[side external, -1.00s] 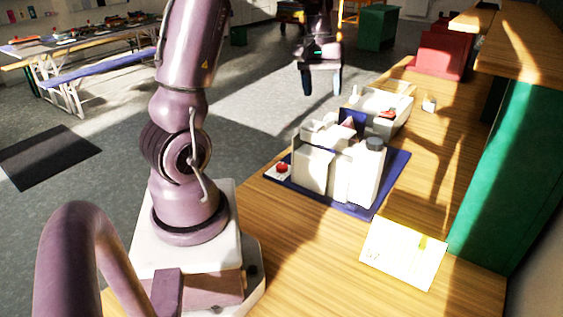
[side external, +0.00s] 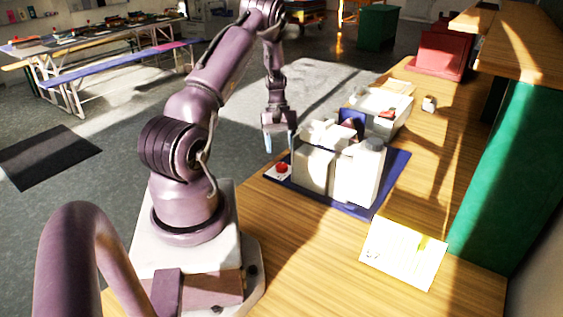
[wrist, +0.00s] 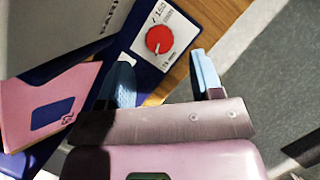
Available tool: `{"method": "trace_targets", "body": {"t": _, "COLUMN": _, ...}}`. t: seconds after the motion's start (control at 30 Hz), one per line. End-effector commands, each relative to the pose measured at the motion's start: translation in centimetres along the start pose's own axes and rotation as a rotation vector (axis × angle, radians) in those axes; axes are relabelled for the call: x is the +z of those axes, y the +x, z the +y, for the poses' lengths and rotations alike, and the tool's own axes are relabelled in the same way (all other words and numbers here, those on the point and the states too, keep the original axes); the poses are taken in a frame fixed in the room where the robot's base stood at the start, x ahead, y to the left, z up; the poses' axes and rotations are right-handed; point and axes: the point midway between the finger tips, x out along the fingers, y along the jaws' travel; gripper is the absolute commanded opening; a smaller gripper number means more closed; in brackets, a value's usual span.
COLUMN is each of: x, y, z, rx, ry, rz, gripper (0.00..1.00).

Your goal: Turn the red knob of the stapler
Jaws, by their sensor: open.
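The stapler is a white machine (side external: 313,172) on a dark blue base plate (side external: 397,165) on the wooden table. Its red knob (side external: 281,168) sits on a small white dial plate at the near left corner of the base. In the wrist view the red knob (wrist: 159,40) is a round disc with a pale pointer line, and print surrounds it. My gripper (side external: 280,146) is open and empty, above and just behind the knob in the side view. In the wrist view the two blue fingertips (wrist: 163,75) are spread either side of the knob's line, apart from it.
A white box-like container (side external: 393,108) stands behind the stapler. A white card (side external: 403,253) lies at the front right of the wooden table (side external: 310,240). A green panel (side external: 515,170) stands at the right. A pink piece (wrist: 45,105) with a blue patch lies left of my fingers.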

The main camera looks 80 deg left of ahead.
Motion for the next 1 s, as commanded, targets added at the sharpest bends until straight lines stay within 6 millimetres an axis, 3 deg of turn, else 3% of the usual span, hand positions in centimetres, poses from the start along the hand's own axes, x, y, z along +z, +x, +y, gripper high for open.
{"method": "trace_targets", "body": {"t": 0.1, "x": 0.1, "y": 2.4, "z": 0.0, "rx": -0.001, "ry": 0.001, "rz": -0.003, "gripper": 0.60}}
{"method": "trace_targets", "body": {"t": 0.3, "x": 0.0, "y": 4.6, "z": 0.0, "rx": -0.001, "ry": 0.001, "rz": 0.000, "gripper": 0.60}}
{"method": "trace_targets", "body": {"t": 0.67, "x": 0.0, "y": 5.1, "z": 0.1, "rx": 0.001, "ry": 0.002, "rz": 0.001, "gripper": 0.60}}
{"method": "trace_targets", "body": {"t": 0.9, "x": 0.0, "y": 5.1, "z": 0.1, "rx": 0.001, "ry": 0.002, "rz": 0.001, "gripper": 0.12}}
{"method": "trace_targets", "body": {"t": 1.0, "x": 0.0, "y": 5.1, "z": 0.1, "rx": -0.004, "ry": 0.013, "rz": 0.001, "gripper": 0.12}}
